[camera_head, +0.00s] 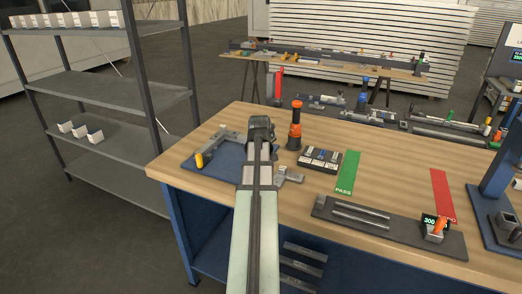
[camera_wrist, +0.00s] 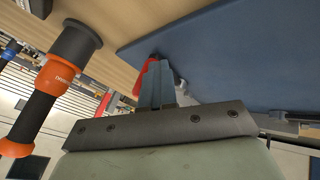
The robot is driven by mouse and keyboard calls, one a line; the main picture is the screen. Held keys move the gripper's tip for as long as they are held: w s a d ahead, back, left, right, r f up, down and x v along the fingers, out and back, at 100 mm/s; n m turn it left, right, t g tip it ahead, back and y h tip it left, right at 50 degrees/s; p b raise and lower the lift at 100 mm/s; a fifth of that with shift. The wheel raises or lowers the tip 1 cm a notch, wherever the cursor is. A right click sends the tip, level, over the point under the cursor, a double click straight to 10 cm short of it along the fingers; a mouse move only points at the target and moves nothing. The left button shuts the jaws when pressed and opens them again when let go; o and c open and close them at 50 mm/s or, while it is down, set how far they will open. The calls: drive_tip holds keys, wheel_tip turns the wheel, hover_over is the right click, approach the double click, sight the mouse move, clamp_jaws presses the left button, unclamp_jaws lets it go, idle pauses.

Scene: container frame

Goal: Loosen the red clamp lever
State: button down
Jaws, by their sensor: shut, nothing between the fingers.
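The red clamp lever (camera_wrist: 141,80) shows in the wrist view as a red piece at the edge of the blue plate, partly hidden behind my fingers. In the head view my arm and gripper cover that spot. My gripper (camera_wrist: 157,72) is shut and empty, right beside the red piece; I cannot tell whether they touch. In the head view my gripper (camera_head: 261,130) is over the right part of the blue plate (camera_head: 222,168). A grey frame with a yellow handle (camera_head: 199,160) sits on the plate's left side.
An orange and black tool (camera_head: 295,125) stands upright just right of my gripper; it also shows in the wrist view (camera_wrist: 58,78). Further right are a dark tray (camera_head: 320,160), a green PASS strip (camera_head: 348,171), a grey rod plate (camera_head: 385,228) and a red strip (camera_head: 442,193).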

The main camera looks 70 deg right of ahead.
drive_tip(key=shift+s+d, duration=0.2)
drive_tip(key=shift+d, duration=0.15)
idle(0.3)
drive_tip(key=shift+a, duration=0.5)
drive_tip(key=a, duration=0.4)
drive_tip(key=shift+r, duration=0.25)
drive_tip(key=s+d+v, duration=0.1)
drive_tip(key=v, duration=0.8)
drive_tip(key=shift+s, duration=0.4)
drive_tip(key=shift+r, duration=0.15)
